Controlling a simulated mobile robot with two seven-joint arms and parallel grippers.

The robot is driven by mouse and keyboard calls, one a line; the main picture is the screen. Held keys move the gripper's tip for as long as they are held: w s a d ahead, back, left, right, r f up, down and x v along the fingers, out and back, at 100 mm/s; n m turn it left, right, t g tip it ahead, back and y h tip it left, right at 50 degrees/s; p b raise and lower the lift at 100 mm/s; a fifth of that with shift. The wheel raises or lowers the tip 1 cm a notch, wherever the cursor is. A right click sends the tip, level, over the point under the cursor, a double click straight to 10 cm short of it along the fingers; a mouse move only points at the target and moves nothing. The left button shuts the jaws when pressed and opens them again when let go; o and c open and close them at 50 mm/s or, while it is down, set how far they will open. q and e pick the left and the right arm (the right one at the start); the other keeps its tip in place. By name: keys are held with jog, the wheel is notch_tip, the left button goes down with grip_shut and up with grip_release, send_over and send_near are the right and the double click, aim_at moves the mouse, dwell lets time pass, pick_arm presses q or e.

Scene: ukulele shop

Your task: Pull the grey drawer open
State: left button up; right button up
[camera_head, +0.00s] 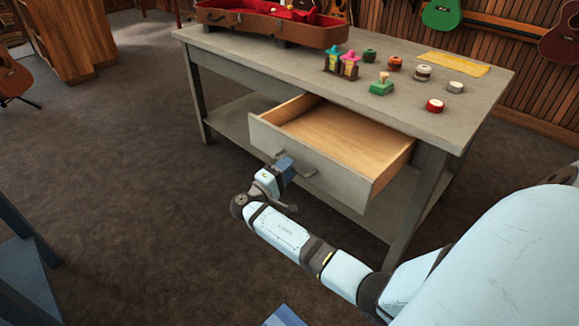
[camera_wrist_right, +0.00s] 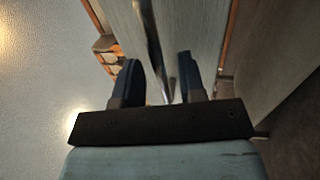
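The grey drawer (camera_head: 325,160) stands pulled well out of the grey table, its pale wood inside showing and empty. Its metal handle (camera_head: 309,177) is on the drawer front; the bar also shows in the right wrist view (camera_wrist_right: 153,45). My right gripper (camera_head: 285,168) is at the handle, in front of the drawer. In the right wrist view its two dark fingers (camera_wrist_right: 160,80) stand apart on either side of the bar, with visible gaps. My left gripper is not in view.
The grey table (camera_head: 245,52) bears a brown instrument case (camera_head: 270,27), several small coloured items and a yellow cloth (camera_head: 453,64). A lower shelf (camera_head: 235,118) runs beneath. Dark carpet (camera_head: 130,170) lies clear in front and left. A blue piece of furniture (camera_head: 25,275) stands at lower left.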

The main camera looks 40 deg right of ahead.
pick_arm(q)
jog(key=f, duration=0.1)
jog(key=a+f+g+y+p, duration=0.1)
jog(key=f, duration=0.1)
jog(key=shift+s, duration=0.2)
pick_arm(e)
jog(key=v, duration=1.2)
jog(key=shift+a, duration=0.3)
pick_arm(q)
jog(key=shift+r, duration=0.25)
